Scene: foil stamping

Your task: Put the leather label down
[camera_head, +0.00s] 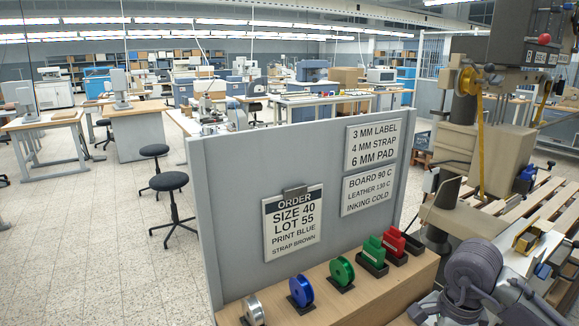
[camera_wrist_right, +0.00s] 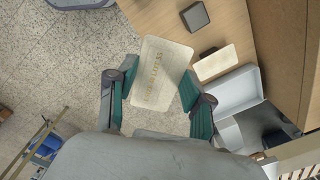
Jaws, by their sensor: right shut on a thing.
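The leather label (camera_wrist_right: 160,72) is a pale beige rounded piece with faint gold lettering, seen in the right wrist view. My right gripper (camera_wrist_right: 160,92) is shut on it, with a teal finger at each side of its lower part. The label appears over the table's edge, with floor showing to its left. I cannot tell its height above the table. In the head view my right arm is at the bottom right, and the label cannot be made out there. My left gripper is in neither view.
In the right wrist view, a wooden tabletop (camera_wrist_right: 150,16) bears a dark square block (camera_wrist_right: 195,16), another pale flat piece (camera_wrist_right: 213,62) and a light grey tray (camera_wrist_right: 238,92). In the head view, foil spools (camera_head: 301,291) stand before a grey board with an order sheet (camera_head: 292,222). A press (camera_head: 487,150) stands right.

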